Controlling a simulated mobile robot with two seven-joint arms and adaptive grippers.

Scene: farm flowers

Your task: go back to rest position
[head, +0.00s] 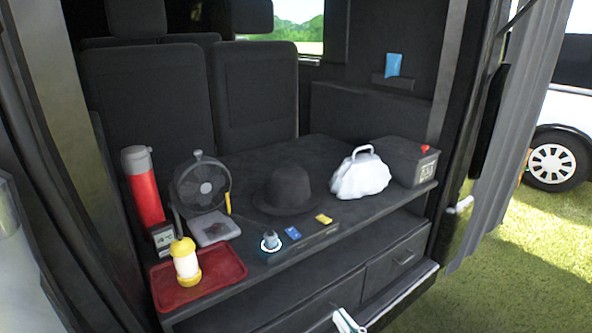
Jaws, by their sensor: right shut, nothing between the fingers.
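My right gripper (347,321) shows at the bottom edge of the head view, in front of the drawer below the shelf. Only a small part of it is visible; it is shut and empty, apart from everything on the shelf. My left gripper is not in view.
A dark shelf (335,240) in a vehicle holds a red tray (224,268) with a yellow-white lantern (186,262), a red canister (146,190), a fan (203,186), a black hat (287,188), a white bag (361,175) and a grey box (410,162). Grass (500,290) lies right.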

